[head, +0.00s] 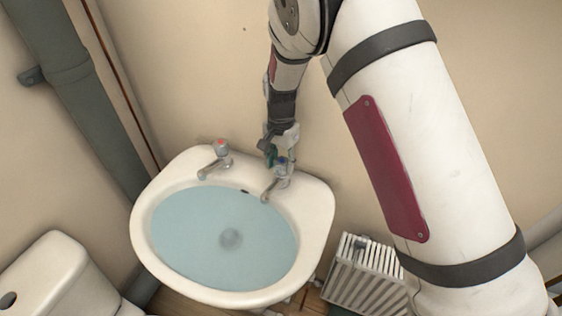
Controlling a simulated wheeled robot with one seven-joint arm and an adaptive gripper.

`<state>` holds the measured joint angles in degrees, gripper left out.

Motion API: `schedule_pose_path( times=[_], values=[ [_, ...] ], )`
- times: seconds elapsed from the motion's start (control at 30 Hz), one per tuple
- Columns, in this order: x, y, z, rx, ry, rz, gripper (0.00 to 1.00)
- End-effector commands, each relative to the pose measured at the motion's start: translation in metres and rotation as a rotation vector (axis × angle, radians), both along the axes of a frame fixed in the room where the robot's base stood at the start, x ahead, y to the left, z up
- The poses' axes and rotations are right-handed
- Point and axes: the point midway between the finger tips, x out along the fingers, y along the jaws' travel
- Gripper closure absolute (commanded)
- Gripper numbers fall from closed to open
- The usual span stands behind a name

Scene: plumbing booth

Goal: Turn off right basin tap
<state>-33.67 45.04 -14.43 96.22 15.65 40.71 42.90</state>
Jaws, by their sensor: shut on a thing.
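The right basin tap (271,189) stands on the back right rim of the white basin (318,208), its spout pointing down and left over the bowl. My gripper (277,160) comes down from above and is shut on the top of this tap, where the handle is. The fingers hide most of the handle. The left tap (214,165), with a red mark on top, stands free on the back left rim. The basin is full of bluish water (195,225), and the drain (231,238) shows through it. I cannot tell whether water runs from the right spout.
A white toilet cistern (60,275) is at the lower left. A grey pipe (75,85) runs down the left wall. A white radiator (362,275) stands right of the basin, below my arm. The wall is close behind the taps.

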Motion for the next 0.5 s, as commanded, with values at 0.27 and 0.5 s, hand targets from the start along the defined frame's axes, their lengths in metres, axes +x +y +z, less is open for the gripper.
schedule_pose_path(
  times=[0.27, 0.5],
  values=[
    [0.0001, 0.0002, 0.0000, 0.001, -0.001, -0.013, 0.88],
    [0.0000, 0.0002, 0.0000, 0.001, 0.000, -0.012, 0.45]
  ],
)
